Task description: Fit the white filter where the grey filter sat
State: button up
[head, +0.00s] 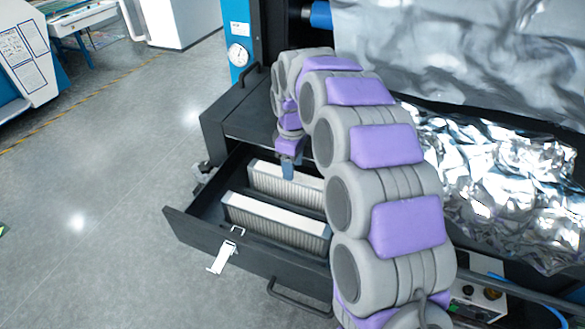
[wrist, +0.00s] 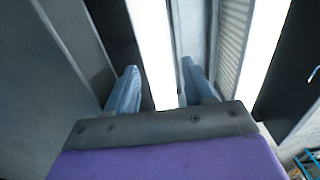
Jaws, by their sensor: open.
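Two long filters with pale tops and pleated sides lie side by side in the open drawer (head: 195,232). The near filter (head: 278,222) has a bright white top. The far filter (head: 307,190) looks slightly duller, but I cannot tell surely which one is the grey filter. My gripper (head: 288,172) points down at the far filter. In the wrist view my gripper (wrist: 161,88) is open, its fingers on either side of one filter's white top (wrist: 152,45). The other filter (wrist: 262,45) runs parallel to the right. Contact with the fingers cannot be made out.
The drawer's front has a metal latch (head: 224,254) and a black handle (head: 300,300). Crumpled silver film (head: 490,190) hangs from the machine at right. A gauge (head: 237,54) sits on a blue post. The floor (head: 80,200) at left is clear.

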notch_tip(320, 180, up, 9)
jog(key=d, duration=0.1)
jog(key=s+d+m, duration=0.3)
jog(key=s+d, duration=0.1)
jog(key=s, duration=0.6)
jog(key=s+d+f+m+g, duration=0.1)
jog(key=s+d+m, duration=0.3)
jog(key=s, duration=0.6)
jog(key=s+d+m, duration=0.3)
jog(key=s+d, duration=0.3)
jog(key=s, duration=0.3)
jog(key=shift+s+f+p, duration=0.3)
jog(key=shift+s, duration=0.1)
jog(key=s+d+f+m, duration=0.2)
jog(key=s+f+m, duration=0.2)
jog(key=s, duration=0.6)
jog(key=shift+d+f+g, duration=0.15)
jog(key=shift+f+g, duration=0.05)
jog(key=shift+g, duration=0.2)
